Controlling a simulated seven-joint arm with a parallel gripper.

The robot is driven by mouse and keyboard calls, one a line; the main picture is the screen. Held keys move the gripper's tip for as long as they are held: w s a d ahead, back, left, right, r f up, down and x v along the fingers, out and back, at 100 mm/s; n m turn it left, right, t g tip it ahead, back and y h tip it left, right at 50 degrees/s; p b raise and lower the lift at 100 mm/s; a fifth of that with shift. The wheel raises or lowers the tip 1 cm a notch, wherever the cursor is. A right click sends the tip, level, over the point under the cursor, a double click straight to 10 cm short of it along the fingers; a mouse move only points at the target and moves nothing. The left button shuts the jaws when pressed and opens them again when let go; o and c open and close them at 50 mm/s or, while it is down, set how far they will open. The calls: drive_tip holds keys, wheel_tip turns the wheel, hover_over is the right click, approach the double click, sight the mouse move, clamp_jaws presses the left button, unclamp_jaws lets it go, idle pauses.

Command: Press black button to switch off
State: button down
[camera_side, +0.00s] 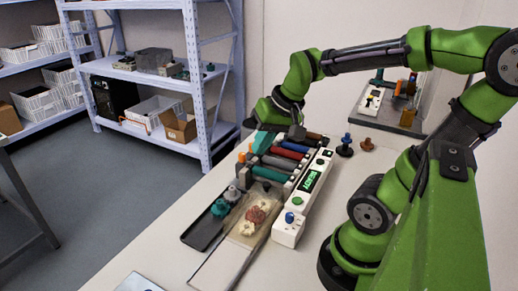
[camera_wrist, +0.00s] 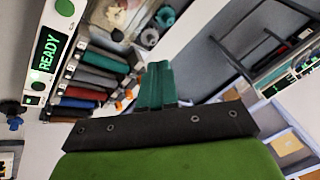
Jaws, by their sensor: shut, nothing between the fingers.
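The white control panel (camera_side: 312,180) runs along the right side of the machine. Its green display reads READY (camera_wrist: 48,52). A small dark button (camera_side: 326,153) sits at the panel's far end, and a dark spot shows at the matching end in the wrist view (camera_wrist: 31,100). A green button (camera_side: 297,201) and a blue knob (camera_side: 289,217) are at the near end. My gripper (camera_wrist: 157,72) has teal fingers, shut and empty. It is over the machine's far left part, to the left of the panel and apart from the dark button.
Several coloured cartridges (camera_side: 285,154) lie in a row left of the panel. A clear-covered tray (camera_side: 240,240) with round parts is in front. Blue and brown knobs (camera_side: 345,146) stand right of the panel. Shelves (camera_side: 150,75) stand behind; the right front table is clear.

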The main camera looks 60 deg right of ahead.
drive_tip(key=s+d+f+m+g, duration=0.1)
drive_tip(key=d+f+m+g, duration=0.15)
drive_tip(key=d, duration=0.45)
drive_tip(key=d+f+m+g, duration=0.1)
drive_tip(key=d+m+g, duration=0.15)
drive_tip(key=d, duration=0.35)
drive_tip(key=m+g+y, duration=0.1)
drive_tip(key=m+y, duration=0.7)
drive_tip(key=m, duration=0.5)
hover_over(320, 159)
drive_tip(key=shift+f, duration=0.55)
drive_tip(key=shift+f, duration=4.45)
drive_tip(key=shift+f, duration=0.15)
drive_tip(key=shift+f, duration=0.25)
